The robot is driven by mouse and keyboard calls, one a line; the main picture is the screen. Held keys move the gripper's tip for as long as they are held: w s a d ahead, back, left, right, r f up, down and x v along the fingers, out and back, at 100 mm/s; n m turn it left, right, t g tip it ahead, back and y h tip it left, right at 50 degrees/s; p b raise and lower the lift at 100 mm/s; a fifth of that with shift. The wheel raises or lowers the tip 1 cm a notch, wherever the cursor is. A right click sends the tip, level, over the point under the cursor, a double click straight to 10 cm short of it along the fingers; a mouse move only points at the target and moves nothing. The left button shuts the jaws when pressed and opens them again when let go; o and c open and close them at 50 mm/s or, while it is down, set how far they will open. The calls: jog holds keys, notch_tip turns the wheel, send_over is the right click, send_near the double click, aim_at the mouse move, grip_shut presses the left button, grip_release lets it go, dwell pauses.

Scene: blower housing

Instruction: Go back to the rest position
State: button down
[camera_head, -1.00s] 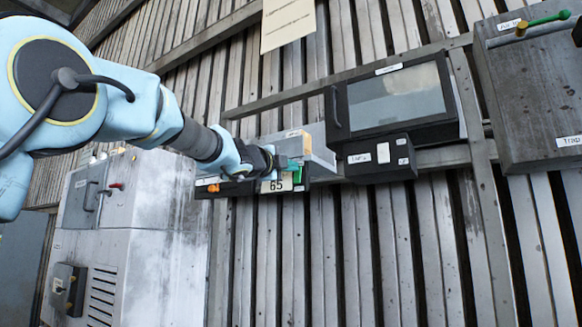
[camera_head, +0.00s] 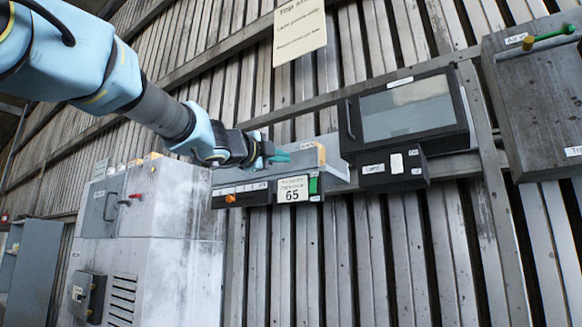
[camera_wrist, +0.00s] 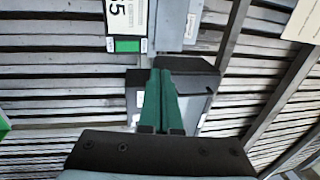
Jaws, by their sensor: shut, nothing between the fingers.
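My gripper (camera_head: 278,157) reaches in from the upper left in the head view, its teal fingers in front of the upper part of the control box (camera_head: 240,194) marked 65. In the wrist view my gripper (camera_wrist: 163,75) shows its green fingers closed together with nothing between them. The fingers overlap a dark box in that view. The control box has an orange knob (camera_head: 230,198), a white display card (camera_head: 292,190) reading 65 and a green switch (camera_head: 313,186). The card (camera_wrist: 115,15) and green switch (camera_wrist: 127,46) also show at the top of the wrist view.
A windowed cabinet (camera_head: 352,117) with a handle and a small labelled box (camera_head: 376,174) are mounted right of the control box. A grey panel (camera_head: 540,125) with green and yellow handles is at the far right. A grey cabinet (camera_head: 150,230) stands lower left. A paper notice (camera_head: 300,32) hangs above.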

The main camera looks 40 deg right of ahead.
jog(key=shift+s+a, duration=0.1)
jog(key=shift+a, duration=0.6)
